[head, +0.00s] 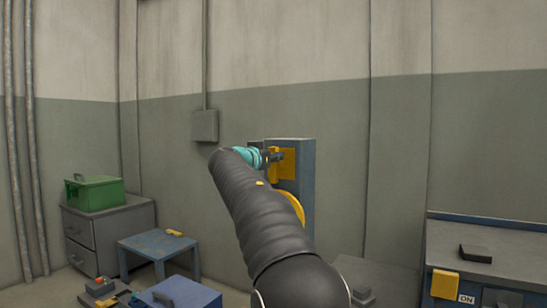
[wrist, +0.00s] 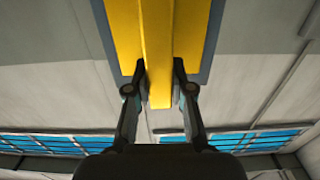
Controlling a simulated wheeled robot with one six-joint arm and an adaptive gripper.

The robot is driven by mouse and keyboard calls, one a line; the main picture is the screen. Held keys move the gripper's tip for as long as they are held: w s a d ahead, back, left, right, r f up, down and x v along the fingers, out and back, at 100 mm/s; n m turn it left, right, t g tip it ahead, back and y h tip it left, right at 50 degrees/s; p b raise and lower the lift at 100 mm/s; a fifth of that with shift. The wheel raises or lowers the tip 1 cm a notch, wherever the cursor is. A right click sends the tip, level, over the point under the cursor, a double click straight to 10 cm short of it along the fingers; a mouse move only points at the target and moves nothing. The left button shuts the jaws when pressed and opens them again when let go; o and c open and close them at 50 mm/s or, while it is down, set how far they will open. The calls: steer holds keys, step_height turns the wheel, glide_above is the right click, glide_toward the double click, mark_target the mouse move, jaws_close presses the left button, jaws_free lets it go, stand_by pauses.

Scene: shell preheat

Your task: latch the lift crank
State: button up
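A blue post (head: 305,150) stands against the wall, with a yellow plate (head: 288,163) near its top. A round yellow part (head: 295,205) shows lower on the post, mostly hidden behind my arm. My gripper (head: 271,157) is at the yellow plate. In the wrist view a yellow bar (wrist: 159,60) stands out from the yellow plate (wrist: 190,25), with its free end between the fingers of my gripper (wrist: 160,78). The fingers lie close on both sides of the bar and seem to press on it. I cannot tell which yellow part is the crank.
A green box (head: 95,193) sits on a grey cabinet (head: 130,218) at left. A small blue table (head: 155,243) and a blue box (head: 180,293) stand left of my arm. A workbench (head: 500,240) stands at right. A grey wall box (head: 205,125) hangs behind.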

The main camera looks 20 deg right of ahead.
jaws_close()
steer(key=n, duration=0.4)
steer(key=shift+w+a+f+n, duration=0.1)
steer(key=shift+w+a+n, duration=0.2)
steer(key=shift+w+a, duration=0.1)
steer(key=shift+w+a+f+n+p, duration=0.2)
steer(key=shift+f+n+p, duration=0.3)
steer(key=shift+n, duration=1.7)
steer(key=shift+w+a+f+n+p, duration=0.1)
steer(key=shift+w+f+n+p, duration=0.4)
steer(key=shift+n, duration=1.7)
steer(key=shift+s+a+f+n+p, duration=0.2)
steer(key=shift+n+p, duration=0.6)
steer(key=shift+n, duration=1.4)
steer(key=shift+w+f, duration=0.1)
steer(key=shift+w, duration=0.05)
